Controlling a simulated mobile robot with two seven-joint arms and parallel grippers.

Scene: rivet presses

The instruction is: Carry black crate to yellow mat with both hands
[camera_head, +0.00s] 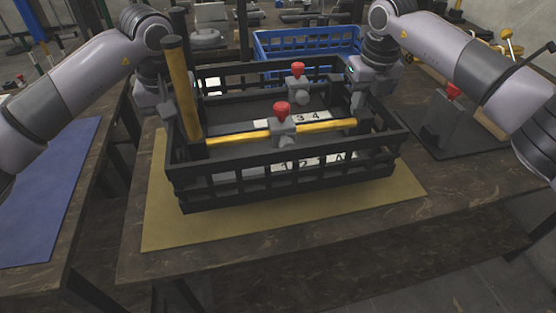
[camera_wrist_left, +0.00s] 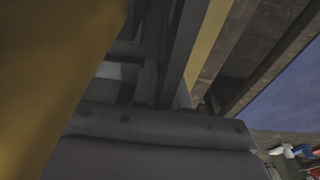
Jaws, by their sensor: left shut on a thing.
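The black crate (camera_head: 290,186) is over the yellow mat (camera_head: 165,228), roughly level. I cannot tell whether its base touches the mat. Inside it are grey parts with red knobs (camera_head: 282,108), a yellow bar (camera_head: 240,135), an upright yellow post (camera_head: 180,85) and white numbered strips (camera_head: 308,118). My left gripper (camera_head: 168,108) is shut on the crate's left wall. The left wrist view shows dark crate bars (camera_wrist_left: 180,60) close up, with a blurred yellow shape beside them. My right gripper (camera_head: 358,98) is at the crate's right wall; its fingers are mostly hidden.
The brown table (camera_head: 300,250) has bare wood in front of the mat. A blue crate (camera_head: 310,42) stands behind the black crate. A red-knobbed press (camera_head: 450,115) on a dark plate is at the right. A blue mat (camera_head: 50,200) lies on the separate left table, across a gap.

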